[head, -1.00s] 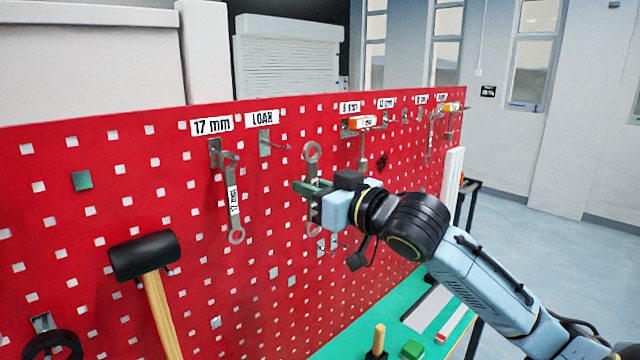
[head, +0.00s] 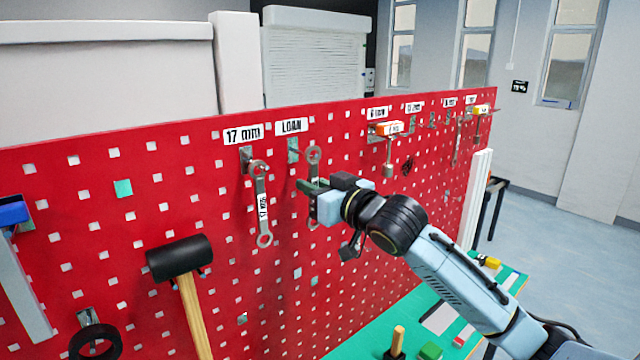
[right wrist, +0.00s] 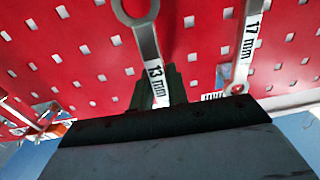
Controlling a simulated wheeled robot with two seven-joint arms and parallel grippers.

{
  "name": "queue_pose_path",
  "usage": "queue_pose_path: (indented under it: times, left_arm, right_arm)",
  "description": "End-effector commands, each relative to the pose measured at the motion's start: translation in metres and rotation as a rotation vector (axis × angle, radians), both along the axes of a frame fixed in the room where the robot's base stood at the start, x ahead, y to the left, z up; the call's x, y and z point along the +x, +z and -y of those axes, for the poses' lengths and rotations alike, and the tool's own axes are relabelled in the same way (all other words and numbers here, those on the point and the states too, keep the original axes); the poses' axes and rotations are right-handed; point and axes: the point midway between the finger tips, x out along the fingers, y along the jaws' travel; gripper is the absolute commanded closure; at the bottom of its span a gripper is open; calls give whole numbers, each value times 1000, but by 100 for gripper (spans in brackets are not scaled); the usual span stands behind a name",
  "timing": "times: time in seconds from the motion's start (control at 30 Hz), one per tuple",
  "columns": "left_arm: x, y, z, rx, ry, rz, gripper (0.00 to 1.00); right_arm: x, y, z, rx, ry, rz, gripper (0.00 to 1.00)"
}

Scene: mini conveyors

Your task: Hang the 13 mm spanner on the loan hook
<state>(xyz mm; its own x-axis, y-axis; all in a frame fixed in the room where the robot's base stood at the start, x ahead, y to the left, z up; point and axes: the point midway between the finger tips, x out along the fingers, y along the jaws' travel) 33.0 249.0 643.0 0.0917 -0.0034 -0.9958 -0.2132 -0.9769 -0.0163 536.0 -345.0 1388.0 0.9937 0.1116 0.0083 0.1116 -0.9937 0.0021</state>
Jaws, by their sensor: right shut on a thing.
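The 13 mm spanner (head: 314,158) is upright in my right gripper (head: 314,188), its upper ring above the fingers. In the right wrist view the spanner (right wrist: 148,45) shows its "13 mm" tag beside the dark green fingers (right wrist: 170,88). My right gripper is shut on its shaft. The loan hook (head: 293,150), under the LOAN label (head: 291,126), is just left of the upper ring in the head view. Ring and hook look apart; the depth between them is hard to tell. The lower end is partly hidden by the gripper. My left gripper is out of view.
The 17 mm spanner (head: 262,205) hangs on its hook left of the loan hook, close by. A black mallet (head: 180,258) hangs lower left on the red pegboard (head: 90,200). Other tools hang at the right. A green bench top (head: 385,325) lies below.

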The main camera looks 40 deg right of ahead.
Motion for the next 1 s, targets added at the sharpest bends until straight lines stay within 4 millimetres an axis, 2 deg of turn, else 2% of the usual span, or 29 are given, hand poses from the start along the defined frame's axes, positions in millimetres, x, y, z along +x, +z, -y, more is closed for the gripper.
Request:
queue_pose_path:
  times: [0.37, 0.57, 1.0]
  left_arm:
    - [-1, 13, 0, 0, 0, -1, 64]
    - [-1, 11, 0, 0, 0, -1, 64]
    - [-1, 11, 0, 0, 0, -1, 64]
  right_arm:
    - [24, 1, -2, 1, 1, 1, 100]
    - [23, -7, -2, 0, 0, 1, 100]
    - [23, -8, -2, 0, 0, 1, 100]
